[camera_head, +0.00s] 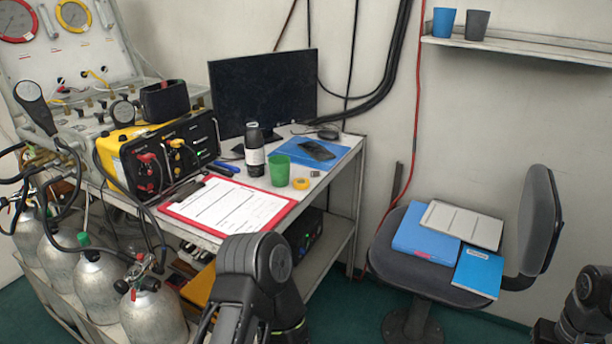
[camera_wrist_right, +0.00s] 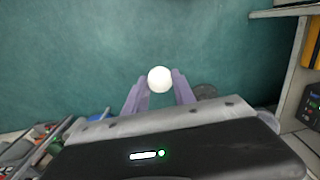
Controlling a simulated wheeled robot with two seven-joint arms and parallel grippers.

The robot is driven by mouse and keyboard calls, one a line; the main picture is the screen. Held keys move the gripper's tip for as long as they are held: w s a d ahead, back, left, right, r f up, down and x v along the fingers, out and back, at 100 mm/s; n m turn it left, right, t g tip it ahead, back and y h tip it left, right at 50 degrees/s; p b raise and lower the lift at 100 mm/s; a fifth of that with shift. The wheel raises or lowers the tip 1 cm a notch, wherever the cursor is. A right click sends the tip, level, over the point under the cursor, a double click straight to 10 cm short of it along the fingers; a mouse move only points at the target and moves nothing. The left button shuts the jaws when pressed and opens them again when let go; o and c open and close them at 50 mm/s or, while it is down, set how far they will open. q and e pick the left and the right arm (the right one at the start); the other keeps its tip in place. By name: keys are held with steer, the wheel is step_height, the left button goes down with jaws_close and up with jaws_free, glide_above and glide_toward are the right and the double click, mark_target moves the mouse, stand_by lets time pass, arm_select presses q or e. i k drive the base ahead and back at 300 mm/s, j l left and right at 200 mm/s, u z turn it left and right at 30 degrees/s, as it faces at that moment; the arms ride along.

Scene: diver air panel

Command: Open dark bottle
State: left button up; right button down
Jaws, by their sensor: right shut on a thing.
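The dark bottle (camera_head: 255,150) stands upright on the table beside the green cup, with a white label and a narrow dark top. No gripper is near it in the head view. My right gripper (camera_wrist_right: 159,90) shows in the right wrist view, over green floor. Its two pale purple fingers are shut on a small white round thing (camera_wrist_right: 159,79); I cannot tell what that thing is. The head view shows parts of my arms at the bottom middle and bottom right, but neither gripper. My left gripper is out of view.
Around the bottle are a green cup (camera_head: 279,170), yellow tape roll (camera_head: 301,183), monitor (camera_head: 264,92) and red clipboard (camera_head: 228,205). A yellow-black panel box (camera_head: 165,155) stands left. Gas cylinders (camera_head: 152,316) stand at lower left. A chair (camera_head: 541,220) holding folders is at right.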

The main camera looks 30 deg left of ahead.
mark_target(254, 139)
steer(key=i+l+u, duration=0.1)
steer(key=u, duration=1.55)
steer(key=i+l+u, duration=0.1)
steer(key=l+u, duration=0.7)
steer(key=l, duration=0.15)
steer(key=l+u, duration=0.4)
steer(key=l, duration=0.4)
steer(key=k+l, duration=0.15)
steer(key=l, duration=0.25)
